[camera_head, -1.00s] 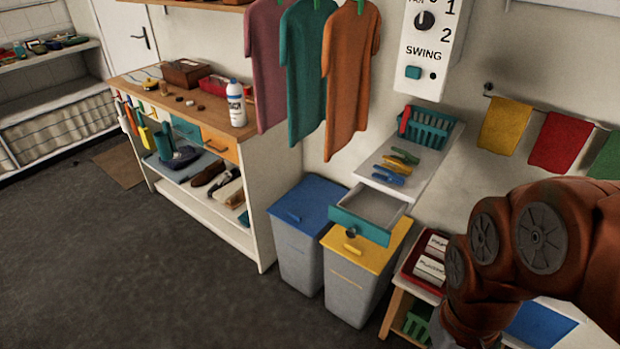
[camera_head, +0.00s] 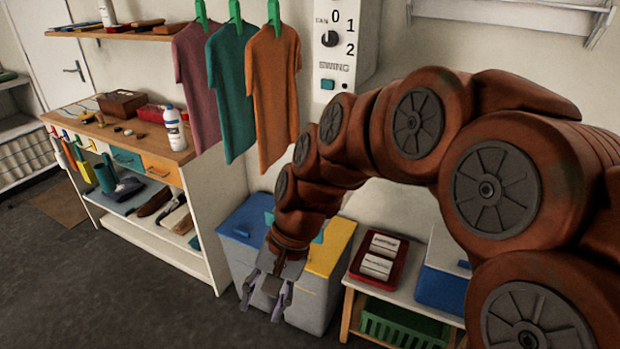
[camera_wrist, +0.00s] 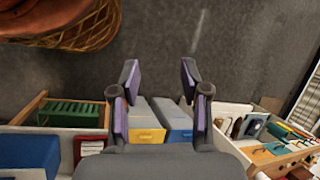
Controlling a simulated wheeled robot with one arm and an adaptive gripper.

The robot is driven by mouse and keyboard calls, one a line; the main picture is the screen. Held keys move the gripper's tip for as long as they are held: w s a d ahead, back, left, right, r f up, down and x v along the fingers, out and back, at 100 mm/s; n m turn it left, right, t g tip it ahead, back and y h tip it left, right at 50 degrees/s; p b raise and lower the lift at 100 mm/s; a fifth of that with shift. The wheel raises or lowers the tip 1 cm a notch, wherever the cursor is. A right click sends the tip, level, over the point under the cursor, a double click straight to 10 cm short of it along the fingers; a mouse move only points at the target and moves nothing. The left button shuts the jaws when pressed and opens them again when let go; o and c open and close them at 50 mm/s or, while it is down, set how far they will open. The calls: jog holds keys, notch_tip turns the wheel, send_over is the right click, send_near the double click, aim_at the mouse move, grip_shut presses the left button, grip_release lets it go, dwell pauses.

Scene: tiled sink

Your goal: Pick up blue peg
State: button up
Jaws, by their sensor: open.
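No blue peg can be made out in either current view. The wall shelf that carried loose pegs, a blue one among them, is hidden behind my arm in the head view. My gripper (camera_head: 262,296) is open and empty, pointing down in front of the blue-lidded bin (camera_head: 240,228) and yellow-lidded bin (camera_head: 330,250). In the wrist view my gripper (camera_wrist: 160,78) shows its two fingers spread apart, with grey floor between and beyond them.
A workbench (camera_head: 205,205) stands at the left, with shirts (camera_head: 275,90) hanging on green pegs (camera_head: 274,15) above its right end. A low bench at the right holds a red tray (camera_head: 360,272) and a blue box (camera_head: 440,290), above a green basket (camera_head: 400,325).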

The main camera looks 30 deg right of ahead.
jog(key=w+d+r+m+t+y, duration=0.2)
jog(key=w+d+m+t, duration=0.1)
jog(key=w+d+m, duration=0.4)
jog(key=w+d+r+m+t+y, duration=0.2)
jog(key=w+d+m+t, duration=0.15)
jog(key=w, duration=0.45)
jog(key=w+d+m+t, duration=0.1)
jog(key=d+m, duration=0.2)
jog(key=d, duration=0.4)
jog(key=w+d+m+t+h, duration=0.1)
jog(key=d+m+t, duration=0.1)
jog(key=d+m, duration=0.2)
jog(key=w+d+m+t+h, duration=0.1)
jog(key=d+m, duration=0.3)
jog(key=d, duration=0.5)
jog(key=shift+w+d+f+t, duration=0.25)
jog(key=shift+w+d+t, duration=0.05)
jog(key=shift+w+t, duration=0.3)
jog(key=shift+w+d+m+p, duration=0.15)
jog(key=shift+m+p, duration=0.1)
jog(key=shift+p, duration=0.05)
jog(key=shift+p+x, duration=1.05)
jog(key=shift+x, duration=2.75)
jog(key=shift+d, duration=0.1)
grip_shut()
